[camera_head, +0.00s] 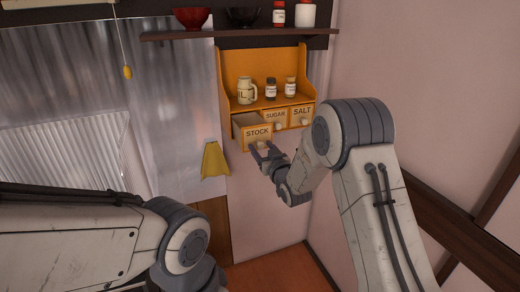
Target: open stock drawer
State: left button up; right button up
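The stock drawer (257,133), labelled STOCK, is the left one of the drawers in an orange wall shelf (228,85). It is pulled out, and its inside shows behind the front. Its round knob (261,145) is on the lower front. My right gripper (265,150) is just below and in front of the drawer. Its fingers look apart, close to the knob; I cannot tell if they touch it. My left arm comes in at the lower left, and its gripper is not in view.
The sugar drawer (275,116) and salt drawer (302,111) look closed. A mug (246,91) and two jars stand on the shelf. A dark shelf (235,34) with bowls is above. A yellow cloth (214,160) hangs at the left.

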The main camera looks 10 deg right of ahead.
jog(key=shift+s+d, duration=0.2)
jog(key=shift+s, duration=0.35)
jog(key=b+v, duration=0.2)
jog(key=v, duration=0.7)
jog(key=shift+s+b, duration=0.2)
jog(key=shift+b, duration=0.2)
jog(key=shift+a, duration=0.15)
jog(key=s+a+f+n+g+h+p, duration=0.1)
jog(key=s+a+f+g, duration=0.1)
jog(key=s+a+g, duration=0.3)
jog(key=s+a+f+n+g+p, duration=0.1)
jog(key=s+a+f+g, duration=0.2)
jog(key=s, duration=0.5)
jog(key=s+d+r+n+g+h, duration=0.1)
jog(key=s+g, duration=0.8)
jog(key=s, duration=1.6)
jog(key=shift+d+r+n+h+p, duration=0.25)
jog(key=shift+d+n+h+p, duration=0.3)
jog(key=shift+h, duration=0.45)
